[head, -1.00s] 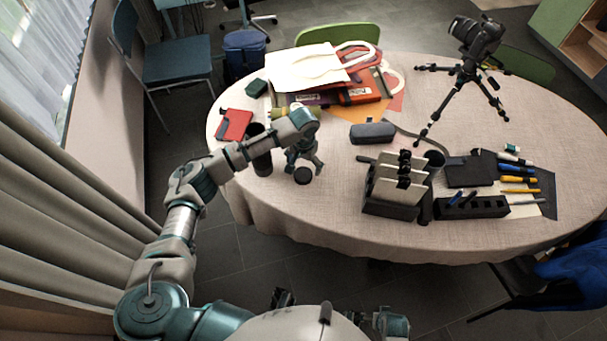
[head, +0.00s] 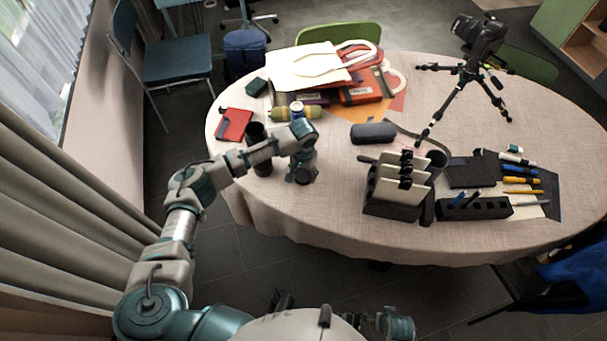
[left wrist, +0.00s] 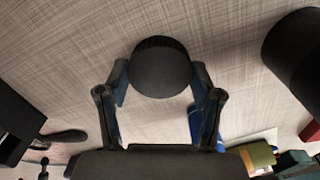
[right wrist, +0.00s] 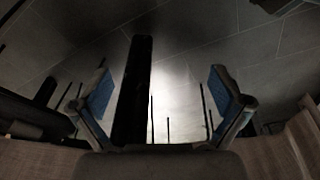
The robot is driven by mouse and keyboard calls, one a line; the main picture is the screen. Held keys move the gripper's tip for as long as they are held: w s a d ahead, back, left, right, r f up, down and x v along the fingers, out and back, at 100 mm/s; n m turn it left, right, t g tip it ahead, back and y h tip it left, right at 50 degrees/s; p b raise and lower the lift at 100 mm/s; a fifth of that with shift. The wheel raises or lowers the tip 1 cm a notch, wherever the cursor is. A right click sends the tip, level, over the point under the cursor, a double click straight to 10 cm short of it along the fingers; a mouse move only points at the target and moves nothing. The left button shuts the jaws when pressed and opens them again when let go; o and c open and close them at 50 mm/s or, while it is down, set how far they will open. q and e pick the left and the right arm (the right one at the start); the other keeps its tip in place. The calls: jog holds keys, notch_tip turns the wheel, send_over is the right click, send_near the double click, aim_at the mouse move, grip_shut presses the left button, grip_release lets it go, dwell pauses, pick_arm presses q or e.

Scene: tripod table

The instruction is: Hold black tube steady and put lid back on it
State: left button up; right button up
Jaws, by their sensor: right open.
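The black tube (head: 256,132) stands upright near the table's left edge, partly hidden behind my left forearm. It also shows at the right of the left wrist view (left wrist: 297,55). The round black lid (left wrist: 160,67) lies on the cloth to the right of the tube. My left gripper (head: 303,176) is down over the lid, which it mostly hides in the head view. Its fingers (left wrist: 161,75) are spread with the lid between their tips; firm contact does not show. My right gripper (right wrist: 156,90) is open and empty, away from the table, facing the dark floor.
A red notebook (head: 234,124), a green bottle-like roll (head: 285,114) and bags (head: 310,66) lie behind the tube. A grey case (head: 373,133), a black holder with cards (head: 392,208) and a camera tripod (head: 466,78) stand to the right. Cloth at front left is clear.

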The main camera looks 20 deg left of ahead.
aim_at(304, 174)
pick_arm(q)
jog(key=shift+r, duration=0.1)
jog(key=shift+r, duration=0.3)
notch_tip(304, 174, up, 3)
jog(key=shift+r+p, duration=0.15)
jog(key=shift+p, duration=0.45)
jog(key=s+d+p, duration=0.1)
jog(key=s+d, duration=0.2)
jog(key=s, duration=0.1)
jog(key=s+d, duration=0.3)
jog(key=s, duration=0.2)
jog(key=s+d+r+p, duration=0.1)
jog(key=s+d, duration=0.2)
jog(key=s, duration=0.1)
jog(key=shift+s+p, duration=0.15)
jog(key=shift+p, duration=0.2)
pick_arm(e)
jog(key=s+f, duration=0.3)
jog(key=f, duration=0.7)
jog(key=shift+d, duration=0.15)
jog(key=shift+c, duration=0.2)
